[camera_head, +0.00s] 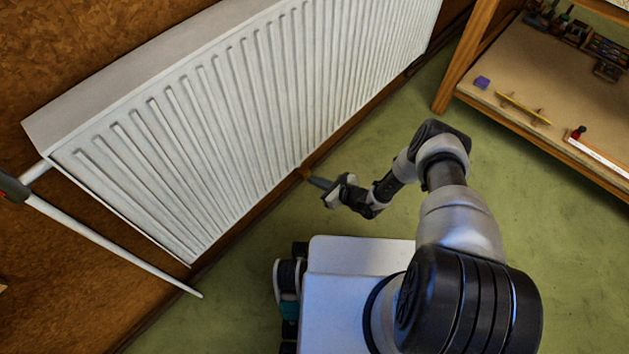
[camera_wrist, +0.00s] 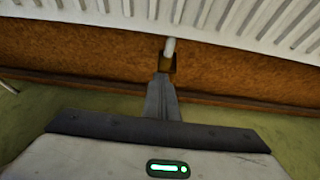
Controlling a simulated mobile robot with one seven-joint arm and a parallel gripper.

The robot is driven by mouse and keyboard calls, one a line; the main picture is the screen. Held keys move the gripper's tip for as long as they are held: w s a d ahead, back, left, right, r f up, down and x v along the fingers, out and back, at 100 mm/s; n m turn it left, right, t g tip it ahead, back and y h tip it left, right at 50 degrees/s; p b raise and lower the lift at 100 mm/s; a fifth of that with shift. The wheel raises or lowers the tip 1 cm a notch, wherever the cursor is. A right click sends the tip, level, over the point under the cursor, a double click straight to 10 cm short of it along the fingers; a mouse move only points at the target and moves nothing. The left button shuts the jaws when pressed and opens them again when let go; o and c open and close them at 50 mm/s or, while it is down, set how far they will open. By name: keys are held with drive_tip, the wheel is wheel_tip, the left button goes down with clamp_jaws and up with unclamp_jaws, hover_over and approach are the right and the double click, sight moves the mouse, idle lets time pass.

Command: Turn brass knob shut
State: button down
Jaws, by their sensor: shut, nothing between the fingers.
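A small brass-coloured knob (camera_head: 304,172) shows under the lower edge of the white radiator, just past my fingertips. In the wrist view a brass piece (camera_wrist: 170,64) sits at the foot of a short pale pipe, partly hidden behind my fingers. My gripper (camera_head: 318,182) is shut with nothing between its fingers and points at the knob. In the wrist view the closed gripper (camera_wrist: 162,80) overlaps the lower part of the brass piece. I cannot tell whether the fingertips touch it.
The ribbed white radiator (camera_head: 250,90) hangs on the brown wall above my gripper. A white pipe (camera_head: 110,243) with a dark and red valve head (camera_head: 12,188) stands at the left. Green floor (camera_head: 400,95) lies open between.

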drive_tip(key=shift+w+d, duration=0.25)
drive_tip(key=shift+w, duration=0.05)
drive_tip(key=shift+w+d, duration=0.15)
drive_tip(key=shift+w, duration=0.05)
drive_tip(key=shift+w+d, duration=0.15)
drive_tip(key=shift+w+d, duration=0.15)
drive_tip(key=shift+w, duration=0.05)
